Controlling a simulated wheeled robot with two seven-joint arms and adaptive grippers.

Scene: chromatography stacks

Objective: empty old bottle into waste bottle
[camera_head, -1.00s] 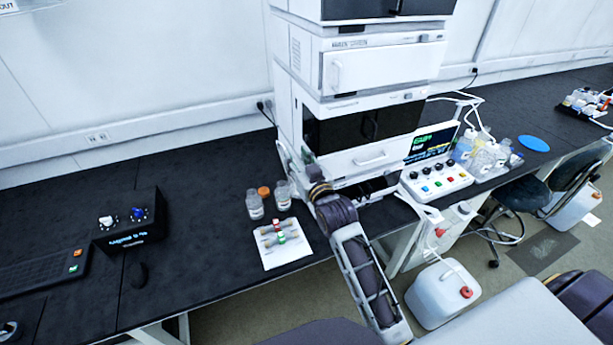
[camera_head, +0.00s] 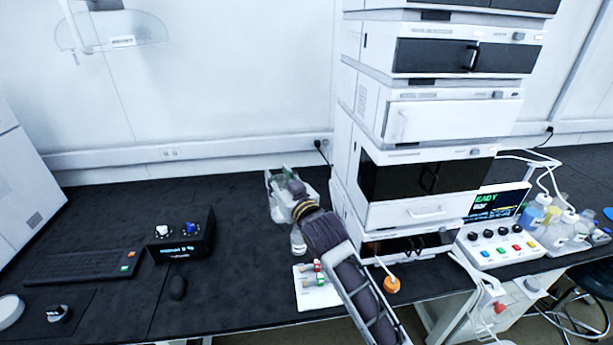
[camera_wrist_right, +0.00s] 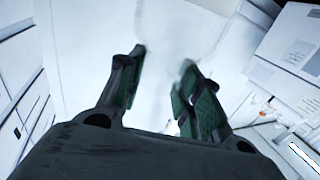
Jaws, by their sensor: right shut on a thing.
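My right gripper (camera_head: 284,186) is raised over the bench beside the instrument stack, shut on a clear bottle (camera_head: 276,210). The bottle's outline is partly lost behind the fingers, and its tilt is hard to tell. Below it, another clear bottle (camera_head: 298,243) stands on the bench, partly covered by my arm. I cannot read which is the old bottle and which the waste bottle. In the right wrist view, the green-padded fingers (camera_wrist_right: 160,85) stand apart, and the clear bottle between them hardly shows against the pale background. My left gripper is not in view.
The stack (camera_head: 425,180) stands close right of my arm. A white mat (camera_head: 312,296) with small fittings lies at the front. An orange cap with a tube (camera_head: 390,285) is in front of the stack. A black control box (camera_head: 180,235) and keyboard (camera_head: 85,278) are left.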

